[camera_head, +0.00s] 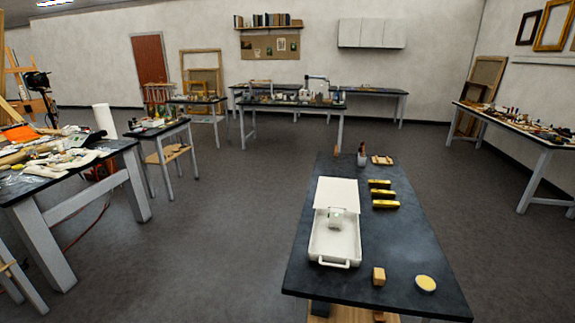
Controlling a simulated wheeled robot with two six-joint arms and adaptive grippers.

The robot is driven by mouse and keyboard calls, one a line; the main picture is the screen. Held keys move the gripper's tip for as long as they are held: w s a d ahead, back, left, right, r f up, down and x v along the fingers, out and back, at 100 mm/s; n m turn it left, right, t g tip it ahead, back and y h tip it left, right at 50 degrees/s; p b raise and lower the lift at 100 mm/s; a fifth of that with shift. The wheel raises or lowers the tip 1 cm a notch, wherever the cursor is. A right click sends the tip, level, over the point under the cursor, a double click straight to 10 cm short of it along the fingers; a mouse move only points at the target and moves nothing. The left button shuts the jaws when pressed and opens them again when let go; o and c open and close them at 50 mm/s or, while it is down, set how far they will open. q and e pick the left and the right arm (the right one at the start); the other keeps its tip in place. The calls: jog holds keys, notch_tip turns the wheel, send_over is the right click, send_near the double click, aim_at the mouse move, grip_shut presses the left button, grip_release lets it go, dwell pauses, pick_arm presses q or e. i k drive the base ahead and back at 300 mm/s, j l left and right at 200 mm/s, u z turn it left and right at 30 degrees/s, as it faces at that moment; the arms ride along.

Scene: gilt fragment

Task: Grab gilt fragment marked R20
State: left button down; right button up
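Several gold pieces (384,194) lie in a short column on the dark-topped table (430,250) at the front right, just right of the white tray. They look like gilt fragments, but they are too small for me to read any mark, so I cannot tell which is R20. Neither of my grippers shows in this view.
On the same table are a white handled tray (315,243) with a small pale item inside, a tan block (378,277), a yellow round dish (426,284) and a brush cup (361,159). A cluttered workbench (75,205) stands left. Open floor (215,225) lies between them.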

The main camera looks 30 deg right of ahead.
aim_at(371, 182)
jog(key=z, duration=1.65)
jog(key=i+j+u, duration=0.2)
jog(key=j+u, duration=0.25)
jog(key=i+j+u, duration=0.25)
jog(key=u, duration=0.2)
jog(key=i+j+u, duration=0.3)
jog(key=u, duration=0.15)
jog(key=i+j+u, duration=0.15)
jog(key=i+j, duration=0.25)
jog(key=i+j+u, duration=0.15)
jog(key=i+j, duration=0.15)
jog(key=i, duration=0.35)
jog(key=i+l+z, duration=0.15)
jog(key=i+z, duration=0.25)
jog(key=i+l+z, duration=0.1)
jog(key=i+z, duration=0.15)
jog(key=z, duration=0.15)
jog(key=i+z, duration=0.4)
jog(key=i+j+z, duration=0.25)
jog(key=i+z, duration=0.2)
jog(key=i, duration=0.25)
jog(key=i+j+z, duration=0.45)
jog(key=i, duration=0.25)
jog(key=i+j+z, duration=0.45)
jog(key=j, duration=0.35)
jog(key=i+l, duration=0.05)
jog(key=i, duration=0.05)
